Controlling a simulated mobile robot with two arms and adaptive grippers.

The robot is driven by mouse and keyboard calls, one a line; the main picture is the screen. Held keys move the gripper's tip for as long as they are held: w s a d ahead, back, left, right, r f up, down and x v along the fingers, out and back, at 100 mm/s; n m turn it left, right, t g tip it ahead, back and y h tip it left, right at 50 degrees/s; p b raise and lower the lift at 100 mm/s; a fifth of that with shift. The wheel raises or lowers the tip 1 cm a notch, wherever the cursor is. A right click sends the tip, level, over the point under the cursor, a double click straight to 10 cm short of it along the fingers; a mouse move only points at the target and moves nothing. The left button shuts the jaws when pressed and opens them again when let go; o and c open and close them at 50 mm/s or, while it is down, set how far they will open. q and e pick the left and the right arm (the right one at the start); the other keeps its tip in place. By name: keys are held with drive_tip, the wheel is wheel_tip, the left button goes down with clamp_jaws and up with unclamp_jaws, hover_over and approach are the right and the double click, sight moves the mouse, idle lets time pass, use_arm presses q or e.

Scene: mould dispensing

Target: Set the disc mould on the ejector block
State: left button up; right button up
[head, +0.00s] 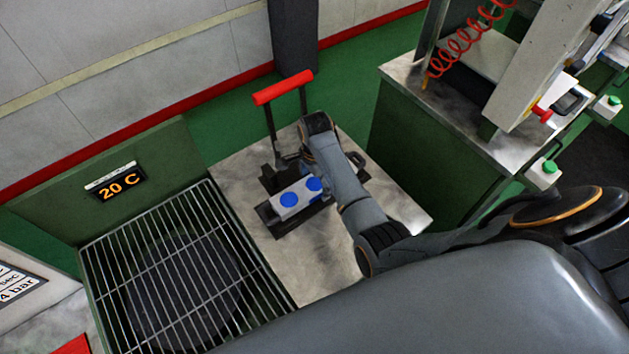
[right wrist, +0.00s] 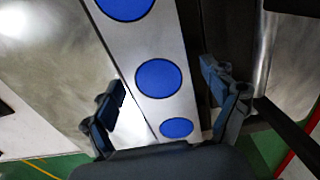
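The disc mould (head: 290,199) is a silver bar with round blue discs on top. In the head view it lies on a dark block (head: 275,228), which looks like the ejector block, on the metal table; my right arm hides part of both. In the right wrist view the mould (right wrist: 178,98) runs between the fingers of my right gripper (right wrist: 166,100). The fingers are open, one on each side of the bar. A gap shows at the left finger; I cannot tell whether the right one touches. My left gripper is not in view.
A red-handled lever (head: 283,87) stands behind the mould. A wire grate (head: 180,265) with a 20 C display (head: 119,187) is on the left. A green cabinet with a machine and red coiled hose (head: 465,38) stands right. Bare table (head: 310,270) lies in front.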

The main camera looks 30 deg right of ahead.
drive_tip(key=shift+s+a+r, duration=0.15)
drive_tip(key=shift+r, duration=0.45)
wheel_tip(320, 180, up, 12)
drive_tip(key=b, duration=0.1)
drive_tip(key=shift+f, duration=0.2)
idle(0.3)
